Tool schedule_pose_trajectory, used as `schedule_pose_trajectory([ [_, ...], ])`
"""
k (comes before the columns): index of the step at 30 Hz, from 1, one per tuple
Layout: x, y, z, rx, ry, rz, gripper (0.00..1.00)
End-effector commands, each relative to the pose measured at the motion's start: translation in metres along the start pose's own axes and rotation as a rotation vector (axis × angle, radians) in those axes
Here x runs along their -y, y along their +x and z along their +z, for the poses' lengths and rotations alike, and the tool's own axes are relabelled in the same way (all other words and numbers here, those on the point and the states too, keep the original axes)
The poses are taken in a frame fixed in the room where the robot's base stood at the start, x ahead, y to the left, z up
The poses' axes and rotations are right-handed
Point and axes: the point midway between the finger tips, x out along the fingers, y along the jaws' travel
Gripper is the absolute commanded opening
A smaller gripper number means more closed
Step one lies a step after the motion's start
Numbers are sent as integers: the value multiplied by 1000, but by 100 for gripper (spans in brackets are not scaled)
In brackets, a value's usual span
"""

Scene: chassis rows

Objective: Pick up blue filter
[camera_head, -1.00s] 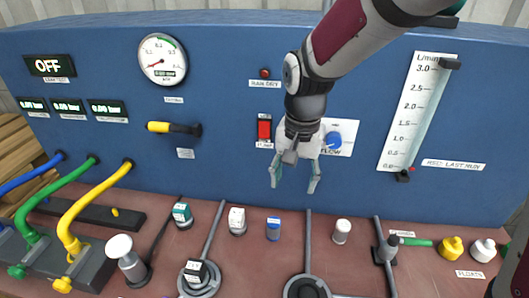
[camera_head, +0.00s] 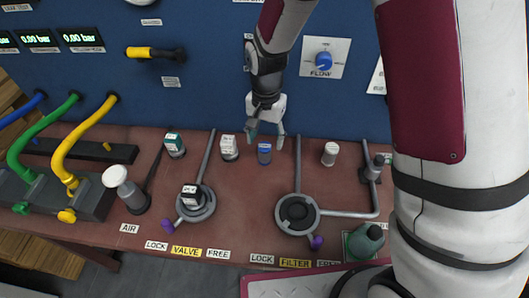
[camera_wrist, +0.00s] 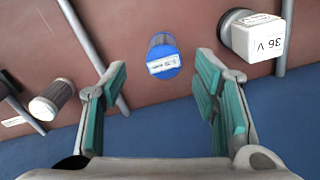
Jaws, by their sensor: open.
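The blue filter (camera_head: 264,153) is a small cylinder with a blue top, standing upright on the reddish-brown bench top. In the wrist view the blue filter (camera_wrist: 163,57) shows its blue cap with a white label, ahead of and between the fingers. My gripper (camera_head: 266,131) is open and empty, just above and behind the filter and apart from it. In the wrist view my gripper (camera_wrist: 162,85) spreads its green-padded fingers on either side, with the filter beyond the tips.
A white-capped block (camera_head: 228,147) stands left of the filter, and a white-topped cylinder (camera_head: 330,153) stands right. A grey pipe (camera_head: 298,165) runs close by on the right to a round filter housing (camera_head: 297,214). The blue panel (camera_head: 350,115) rises behind.

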Motion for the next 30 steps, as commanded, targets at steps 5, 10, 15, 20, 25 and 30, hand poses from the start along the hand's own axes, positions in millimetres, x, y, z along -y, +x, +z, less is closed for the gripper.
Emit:
schedule_pose_trajectory([
  [5,2,20,0,4,-1,3,55],
  [10,4,43,-1,2,-1,2,55],
  [15,4,52,-1,0,-1,0,55],
  [20,4,52,-1,0,-1,0,55],
  [25,4,52,-1,0,-1,0,23],
  [30,4,51,-1,0,-1,0,4],
])
